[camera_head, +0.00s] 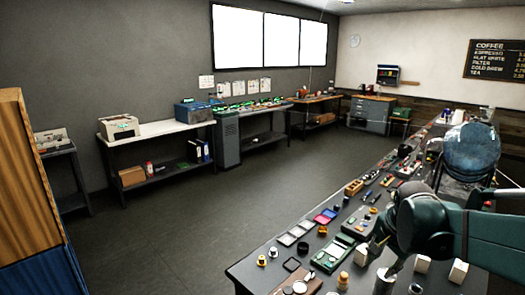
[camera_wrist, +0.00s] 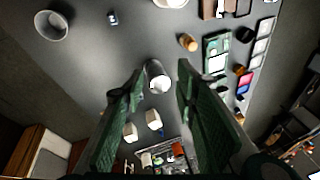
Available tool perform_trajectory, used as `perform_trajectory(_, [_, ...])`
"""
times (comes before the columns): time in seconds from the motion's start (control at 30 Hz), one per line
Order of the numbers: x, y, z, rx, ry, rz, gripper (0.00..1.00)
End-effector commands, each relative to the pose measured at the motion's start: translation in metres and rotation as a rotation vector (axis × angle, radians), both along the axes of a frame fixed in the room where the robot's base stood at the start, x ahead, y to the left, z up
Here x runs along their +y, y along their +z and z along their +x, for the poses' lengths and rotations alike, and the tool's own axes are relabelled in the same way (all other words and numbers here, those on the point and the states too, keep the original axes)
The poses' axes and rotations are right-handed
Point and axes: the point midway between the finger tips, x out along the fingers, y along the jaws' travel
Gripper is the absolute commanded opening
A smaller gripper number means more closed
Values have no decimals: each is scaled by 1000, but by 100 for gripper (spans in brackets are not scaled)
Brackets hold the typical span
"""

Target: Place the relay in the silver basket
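My gripper (camera_wrist: 160,72) is open in the wrist view, with its two dark green fingers well apart. A silver cylindrical can (camera_wrist: 157,77) shows between the fingertips; I cannot tell how far below them it is. A silver wire basket (camera_wrist: 165,143) sits at the bottom of the wrist view, partly hidden by the gripper, with white and orange-red items in it. I cannot tell for sure which part is the relay. Two white blocks, one (camera_wrist: 153,120) nearer the can and one (camera_wrist: 130,132) beside the left finger, stand between can and basket.
The dark workbench (camera_head: 262,272) is crowded with small parts, trays and a green device (camera_head: 333,254). A wooden-topped bottle (camera_head: 343,281) stands at its front. The floor left of the bench is clear.

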Motion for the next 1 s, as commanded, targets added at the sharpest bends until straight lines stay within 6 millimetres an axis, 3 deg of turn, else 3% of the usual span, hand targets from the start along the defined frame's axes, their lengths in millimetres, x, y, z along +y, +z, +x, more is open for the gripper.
perform_trajectory(0.47, [56, -4, -57, -70, 330, -118, 30])
perform_trajectory(1.0, [106, -26, -123, -153, 693, -274, 30])
